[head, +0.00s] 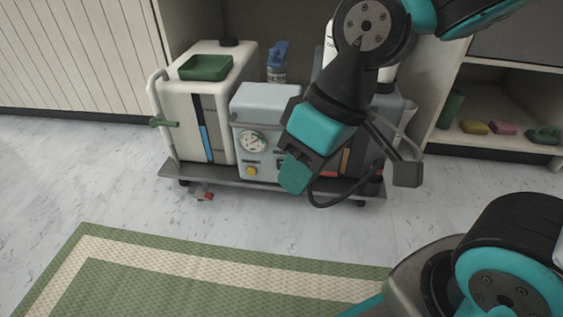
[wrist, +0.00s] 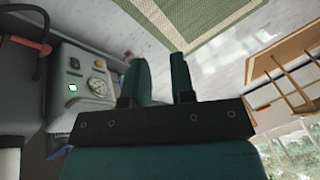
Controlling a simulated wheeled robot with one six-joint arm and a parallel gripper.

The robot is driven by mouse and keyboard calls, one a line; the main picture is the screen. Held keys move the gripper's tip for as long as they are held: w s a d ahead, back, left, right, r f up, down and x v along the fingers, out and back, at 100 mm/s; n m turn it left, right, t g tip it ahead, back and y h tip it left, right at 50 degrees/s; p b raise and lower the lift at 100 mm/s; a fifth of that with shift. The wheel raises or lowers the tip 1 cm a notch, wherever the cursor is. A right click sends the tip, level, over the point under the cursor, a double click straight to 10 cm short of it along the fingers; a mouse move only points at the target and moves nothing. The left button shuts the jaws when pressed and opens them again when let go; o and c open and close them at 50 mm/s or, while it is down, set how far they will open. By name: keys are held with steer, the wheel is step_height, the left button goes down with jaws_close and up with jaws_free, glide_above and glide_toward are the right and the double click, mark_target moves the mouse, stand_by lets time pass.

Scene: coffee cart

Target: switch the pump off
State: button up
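The pump is a pale grey box (head: 268,103) in the middle of a low cart. Its front has a round dial gauge (head: 253,141) and a yellow button (head: 251,171). In the wrist view a green-lit switch (wrist: 73,88) shows on the panel beside the gauge (wrist: 97,87) and the yellow button (wrist: 98,65). In the head view my gripper hides the switch. My gripper (head: 294,175) is in front of the pump's right side. In the wrist view its fingers (wrist: 161,78) are apart with an empty gap, away from the switch. I cannot tell contact with the cart.
A white tank (head: 183,115) with a green tray (head: 205,67) stands left of the pump. A dark grey tank is at the right, partly behind my arm. A blue-capped bottle (head: 277,65) stands behind. A green-bordered rug (head: 200,280) lies in front; the floor between is mostly clear.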

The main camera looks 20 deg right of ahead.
steer(key=shift+m+t, duration=0.4)
steer(key=shift+t, duration=0.1)
steer(key=w+p, duration=0.1)
steer(key=w, duration=0.1)
steer(key=w+p, duration=0.1)
steer(key=w+f+p, duration=0.1)
steer(key=w, duration=0.1)
steer(key=shift+w+a, duration=0.15)
steer(key=shift+w, duration=0.2)
jaws_close()
steer(key=w+d+f+t+h+p, duration=0.3)
steer(key=w+d+f+t+p, duration=0.1)
steer(key=w+f+p, duration=0.55)
step_height(320, 180, down, 6)
steer(key=d+n+t+p, duration=0.2)
steer(key=d+n+p, duration=0.1)
steer(key=n+p, duration=0.1)
steer(key=shift+n+p, duration=0.3)
steer(key=shift+p, duration=0.4)
